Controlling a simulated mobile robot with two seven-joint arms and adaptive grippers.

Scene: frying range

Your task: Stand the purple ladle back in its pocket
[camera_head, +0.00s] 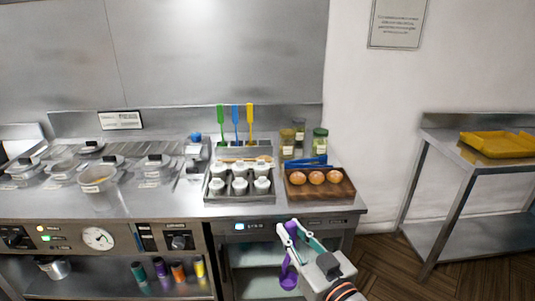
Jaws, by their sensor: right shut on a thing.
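The purple ladle (289,279) hangs in front of the counter at the lower middle of the view, bowl down and handle up. My right gripper (291,230) is shut on its handle, which the fingers partly hide. Three utensils with green (220,115), blue (235,115) and yellow (250,115) handles stand upright at the back of the counter. Their lower ends go down behind the metal tray; the pockets there are too small to make out. My left gripper is not in view.
A metal tray (238,199) of several white-lidded cups and a brown tray (340,190) with three buns stand near the counter front. Blue tongs (306,161) and jars (320,141) are behind the buns. Lidded containers (155,166) fill the left. Bare counter (155,203) shows at front left.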

